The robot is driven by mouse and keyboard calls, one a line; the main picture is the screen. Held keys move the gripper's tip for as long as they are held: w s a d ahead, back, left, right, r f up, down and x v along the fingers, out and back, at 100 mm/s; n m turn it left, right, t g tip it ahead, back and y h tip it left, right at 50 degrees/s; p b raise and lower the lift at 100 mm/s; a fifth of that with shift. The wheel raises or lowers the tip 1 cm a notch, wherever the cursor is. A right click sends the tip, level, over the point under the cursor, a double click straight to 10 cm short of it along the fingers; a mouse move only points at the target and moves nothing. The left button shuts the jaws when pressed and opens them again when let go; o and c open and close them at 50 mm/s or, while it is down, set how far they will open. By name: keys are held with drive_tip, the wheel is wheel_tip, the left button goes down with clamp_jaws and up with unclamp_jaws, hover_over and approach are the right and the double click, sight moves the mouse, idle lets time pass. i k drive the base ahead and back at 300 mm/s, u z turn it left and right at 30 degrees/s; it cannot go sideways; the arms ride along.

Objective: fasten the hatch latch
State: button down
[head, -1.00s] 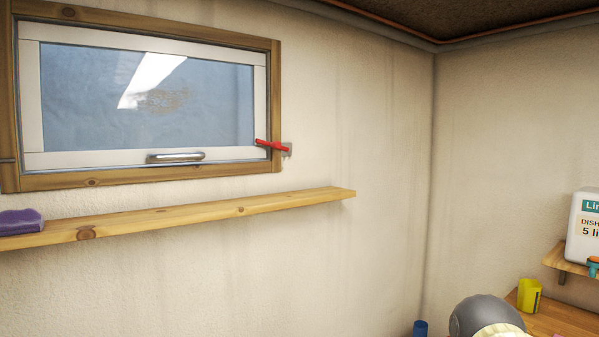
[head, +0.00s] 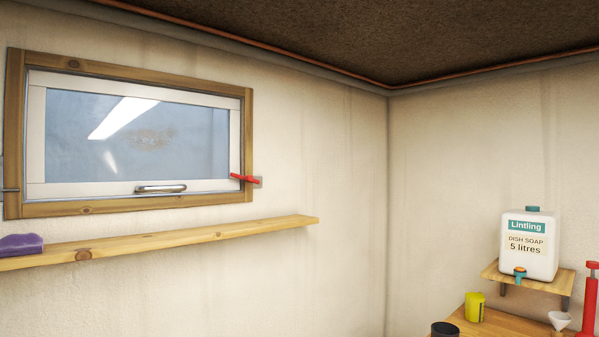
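The hatch (head: 140,136) is a white-framed glass panel in a wooden surround on the wall at the left, and it looks closed. Its metal pull handle (head: 161,189) is on the bottom rail. The red latch (head: 242,178) is at the lower right corner of the hatch. It lies nearly level, tilted slightly, and reaches from a small grey plate on the wooden surround onto the white frame. Whether it is fully engaged I cannot tell. My gripper is not in view.
A wooden shelf (head: 180,239) runs below the hatch with a purple sponge (head: 21,244) at its left end. At the right are a soap canister (head: 529,245), a yellow cup (head: 474,307), a white funnel (head: 560,320) and a red object (head: 590,300). The wall between is clear.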

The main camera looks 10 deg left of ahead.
sight(249, 178)
drive_tip(key=z, duration=1.25)
drive_tip(key=i, duration=1.1)
drive_tip(key=u, duration=1.4)
